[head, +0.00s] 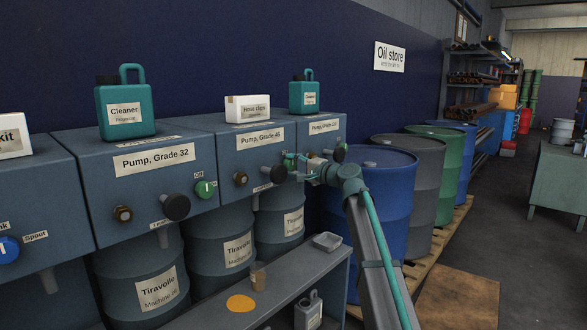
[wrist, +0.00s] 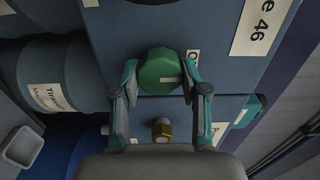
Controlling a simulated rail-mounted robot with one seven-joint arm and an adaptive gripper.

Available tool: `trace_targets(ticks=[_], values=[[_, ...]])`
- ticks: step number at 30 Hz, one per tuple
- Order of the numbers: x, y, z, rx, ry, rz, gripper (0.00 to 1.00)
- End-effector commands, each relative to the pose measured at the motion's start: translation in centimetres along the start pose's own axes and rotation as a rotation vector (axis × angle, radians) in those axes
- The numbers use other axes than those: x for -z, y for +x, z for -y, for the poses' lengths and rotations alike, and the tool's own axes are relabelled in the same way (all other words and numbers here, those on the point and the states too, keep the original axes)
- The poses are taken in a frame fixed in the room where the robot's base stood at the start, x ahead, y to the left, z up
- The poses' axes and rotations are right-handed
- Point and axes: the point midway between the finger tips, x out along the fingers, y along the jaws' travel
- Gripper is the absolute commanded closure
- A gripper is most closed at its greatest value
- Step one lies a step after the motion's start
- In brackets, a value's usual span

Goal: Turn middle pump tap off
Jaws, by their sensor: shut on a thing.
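The middle pump, Grade 46 (head: 255,158), is a blue-grey box between two similar pumps. Its green faceted tap knob (wrist: 160,70) sits between my fingers in the wrist view, with a pale line across its face. A small label starting with "O" (wrist: 192,56) is beside the knob, partly covered by a finger. My gripper (wrist: 160,85) is shut on this knob, one teal-tipped finger on each side. In the head view my gripper (head: 297,162) reaches the right part of the middle pump's front and largely hides the knob.
A black knob (head: 278,172) and a brass fitting (head: 240,178) are on the middle pump. The Grade 32 pump (head: 150,165) has a green knob (head: 204,188). A brass fitting (wrist: 162,129) lies near my gripper.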

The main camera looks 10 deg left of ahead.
Motion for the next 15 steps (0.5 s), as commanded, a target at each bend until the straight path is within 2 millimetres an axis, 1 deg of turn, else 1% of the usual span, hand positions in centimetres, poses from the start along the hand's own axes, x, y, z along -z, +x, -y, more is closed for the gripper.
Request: trace_targets(ticks=[8,9,11,12,13,15], values=[[0.0,-0.01,0.0,-0.001,-0.003,0.0,0.9],[0.0,-0.01,0.0,-0.001,-0.003,0.0,0.49],[0.0,-0.01,0.0,-0.001,-0.003,0.0,0.39],[0.0,0.0,0.0,-0.001,-0.002,0.0,0.32],[0.0,0.0,0.0,-0.001,-0.002,0.0,0.3],[0.0,0.0,-0.01,0.0,-0.002,0.0,0.3]])
